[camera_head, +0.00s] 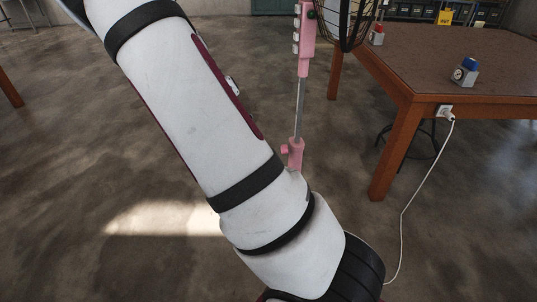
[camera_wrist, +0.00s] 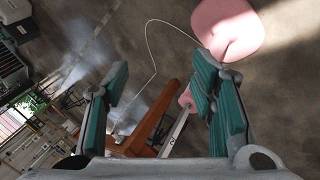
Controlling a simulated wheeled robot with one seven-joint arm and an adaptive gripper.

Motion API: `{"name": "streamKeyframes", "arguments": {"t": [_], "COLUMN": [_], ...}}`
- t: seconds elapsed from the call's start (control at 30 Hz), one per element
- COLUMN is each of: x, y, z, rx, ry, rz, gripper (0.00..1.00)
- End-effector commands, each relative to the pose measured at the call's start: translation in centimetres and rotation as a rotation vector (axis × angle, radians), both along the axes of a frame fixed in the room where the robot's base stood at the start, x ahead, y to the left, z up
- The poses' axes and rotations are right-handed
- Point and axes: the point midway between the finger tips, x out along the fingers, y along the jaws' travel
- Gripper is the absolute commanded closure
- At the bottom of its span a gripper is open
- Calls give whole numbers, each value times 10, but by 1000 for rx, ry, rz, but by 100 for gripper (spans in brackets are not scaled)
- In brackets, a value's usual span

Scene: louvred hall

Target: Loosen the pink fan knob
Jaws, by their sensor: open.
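The pink standing fan shows at the top centre of the head view, with a pink upper housing (camera_head: 305,40), a grey pole (camera_head: 299,110) and a dark wire cage (camera_head: 345,22). The small pink fan knob (camera_head: 285,150) sticks out to the left of the pink collar (camera_head: 296,153) low on the pole. My arm hides what is below. In the wrist view my gripper (camera_wrist: 160,72) is open with nothing held. A pink fan part (camera_wrist: 186,98) and the pole (camera_wrist: 175,130) show by its right finger, partly hidden. The knob cannot be made out there. The pink base (camera_wrist: 228,28) lies beyond.
A brown table (camera_head: 440,60) stands at the right, with a blue-topped device (camera_head: 465,72) and a yellow item (camera_head: 445,16) on or behind it. A white cable (camera_head: 405,210) hangs from its socket to the floor. A stool (camera_head: 410,140) is under it.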

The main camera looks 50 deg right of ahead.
Motion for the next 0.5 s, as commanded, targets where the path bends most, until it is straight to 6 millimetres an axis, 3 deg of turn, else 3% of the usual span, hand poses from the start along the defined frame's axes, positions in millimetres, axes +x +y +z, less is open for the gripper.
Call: {"name": "streamKeyframes", "arguments": {"t": [0.03,0.1,0.5], "x": [7,13,56], "y": [-12,-27,-91], "z": [-22,-40,-129], "rx": [-60,-144,-698], "ry": [35,70,205], "rz": [-37,-87,-242], "gripper": [49,49,49]}}
